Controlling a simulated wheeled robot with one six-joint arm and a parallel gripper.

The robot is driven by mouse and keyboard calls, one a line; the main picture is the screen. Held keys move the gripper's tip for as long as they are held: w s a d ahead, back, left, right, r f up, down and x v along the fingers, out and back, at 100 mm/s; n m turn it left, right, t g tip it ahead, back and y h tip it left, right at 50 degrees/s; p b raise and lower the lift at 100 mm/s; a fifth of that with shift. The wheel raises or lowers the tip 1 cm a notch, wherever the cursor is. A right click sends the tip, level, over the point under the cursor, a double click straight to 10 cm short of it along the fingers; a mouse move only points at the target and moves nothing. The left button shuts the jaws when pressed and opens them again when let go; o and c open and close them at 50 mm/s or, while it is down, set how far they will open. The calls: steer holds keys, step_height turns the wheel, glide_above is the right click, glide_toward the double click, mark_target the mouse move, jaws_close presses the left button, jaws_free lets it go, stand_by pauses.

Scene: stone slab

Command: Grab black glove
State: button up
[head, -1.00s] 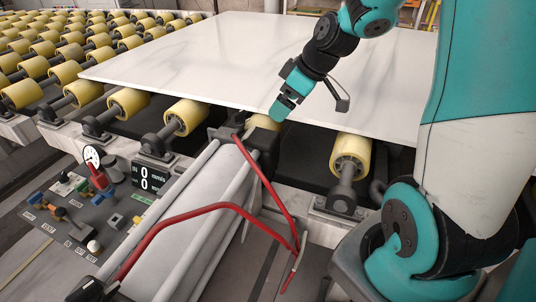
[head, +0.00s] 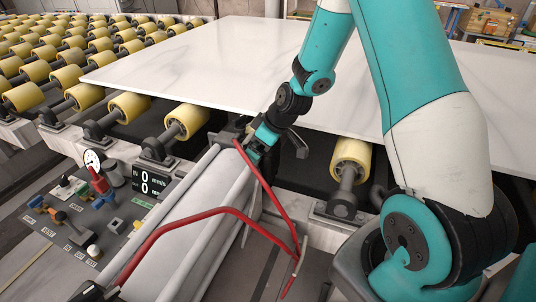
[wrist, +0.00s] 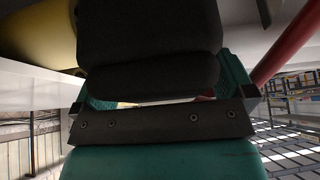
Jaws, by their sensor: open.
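A dark, soft-looking thing, which looks like the black glove (wrist: 150,35), fills the upper middle of the wrist view. It shows rounded edges and a fold across it. My gripper (wrist: 165,88) has its teal fingers on either side of it, apart. I cannot tell whether they touch it. In the head view my gripper (head: 257,147) points down at the slab's front edge, by the upper end of the grey beam. There the arm and gripper hide most of the glove.
A white stone slab (head: 240,70) lies on yellow rollers (head: 186,121). A bent red bar (head: 205,213) runs close below my gripper, over the grey beam (head: 190,215). A control panel (head: 85,220) with levers and a gauge stands at the left.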

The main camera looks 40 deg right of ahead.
steer(key=shift+f, duration=0.2)
steer(key=c, duration=0.8)
steer(key=shift+o, duration=0.2)
steer(key=shift+r, duration=0.1)
